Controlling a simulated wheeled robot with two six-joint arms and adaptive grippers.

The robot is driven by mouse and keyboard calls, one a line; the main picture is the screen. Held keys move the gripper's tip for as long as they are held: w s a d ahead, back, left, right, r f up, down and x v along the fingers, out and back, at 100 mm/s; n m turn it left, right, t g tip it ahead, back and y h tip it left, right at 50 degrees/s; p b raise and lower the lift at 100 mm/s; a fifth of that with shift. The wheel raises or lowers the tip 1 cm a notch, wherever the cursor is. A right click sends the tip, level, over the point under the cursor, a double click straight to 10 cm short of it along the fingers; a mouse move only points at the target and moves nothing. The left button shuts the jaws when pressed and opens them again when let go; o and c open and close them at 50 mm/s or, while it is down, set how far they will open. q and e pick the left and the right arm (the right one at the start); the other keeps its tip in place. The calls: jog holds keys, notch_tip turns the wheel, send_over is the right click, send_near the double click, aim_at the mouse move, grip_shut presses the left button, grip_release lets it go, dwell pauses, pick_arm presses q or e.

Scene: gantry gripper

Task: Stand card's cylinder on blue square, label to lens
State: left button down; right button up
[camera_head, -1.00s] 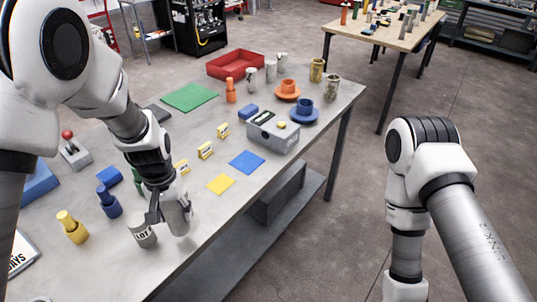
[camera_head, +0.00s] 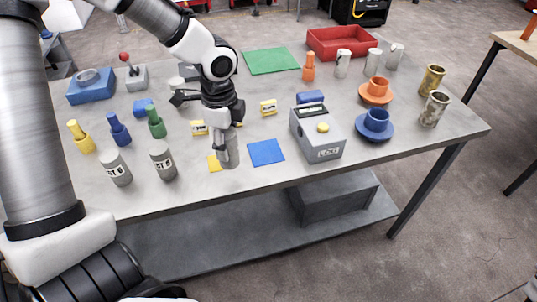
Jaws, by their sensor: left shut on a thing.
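The blue square (camera_head: 266,152) lies flat and bare on the grey table. My left gripper (camera_head: 229,134) points down just left of it, shut on a plain-looking grey cylinder (camera_head: 230,153). That cylinder is upright, its top hidden by the gripper, and no label shows on its visible side. I cannot tell whether it touches the table. Two other grey cylinders stand to the left, one labelled LOT 6 (camera_head: 117,169) and one that seems to read LOT 5 (camera_head: 163,162). The white card is not in view now. My right gripper is not in view.
A grey box (camera_head: 318,135) with a yellow button stands right of the blue square. Blue (camera_head: 377,125) and orange cups (camera_head: 376,92) are farther right.

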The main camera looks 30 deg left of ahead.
pick_arm(q)
jog(key=s+a+m, duration=0.3)
jog(key=a+m, duration=0.1)
jog(key=m, duration=0.1)
jog(key=m+p, duration=0.1)
jog(key=p, duration=0.4)
send_over(265, 152)
notch_tip(265, 152, down, 5)
jog(key=shift+f, duration=0.2)
jog(key=shift+w+f, duration=0.2)
jog(key=shift+f, duration=0.2)
jog(key=shift+f, duration=0.1)
jog(key=shift+c, duration=2.3)
grip_release()
jog(key=shift+s, duration=0.1)
notch_tip(265, 152, up, 12)
jog(key=b, duration=0.2)
jog(key=shift+r, duration=0.2)
